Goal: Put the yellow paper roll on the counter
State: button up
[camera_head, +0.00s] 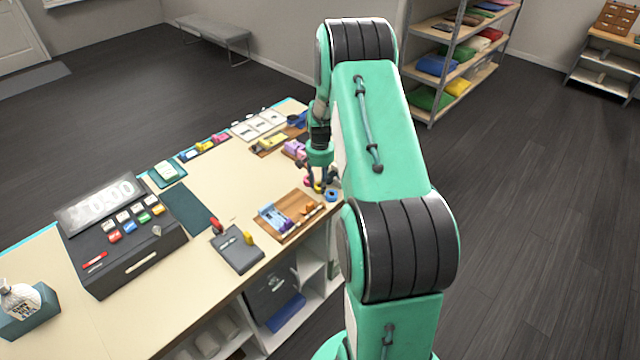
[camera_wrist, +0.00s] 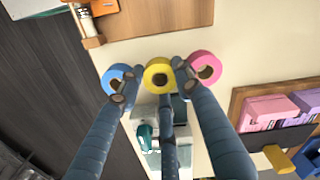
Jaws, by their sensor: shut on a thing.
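The yellow paper roll (camera_wrist: 158,75) is in the middle of the wrist view, between my fingertips. My gripper (camera_wrist: 156,84) is shut on it, with fingers on its left, right and near sides. A blue roll (camera_wrist: 117,78) is close on the left and a pink roll (camera_wrist: 205,67) close on the right; fingers partly cover both. In the head view my gripper (camera_head: 321,182) is low at the right edge of the counter (camera_head: 250,180), where the rolls look tiny. I cannot tell whether the yellow roll touches the surface below.
A wooden tray (camera_head: 302,205) with small items lies just in front of my gripper. Purple and pink boxes (camera_head: 294,149) stand behind it. A cash register (camera_head: 122,240) is at the left. The counter's middle is bare.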

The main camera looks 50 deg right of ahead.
jog(key=shift+f, duration=0.15)
jog(key=o, duration=0.7)
notch_tip(320, 180, up, 12)
jog(key=shift+p, duration=0.3)
jog(key=shift+r, duration=0.2)
dwell(0.5)
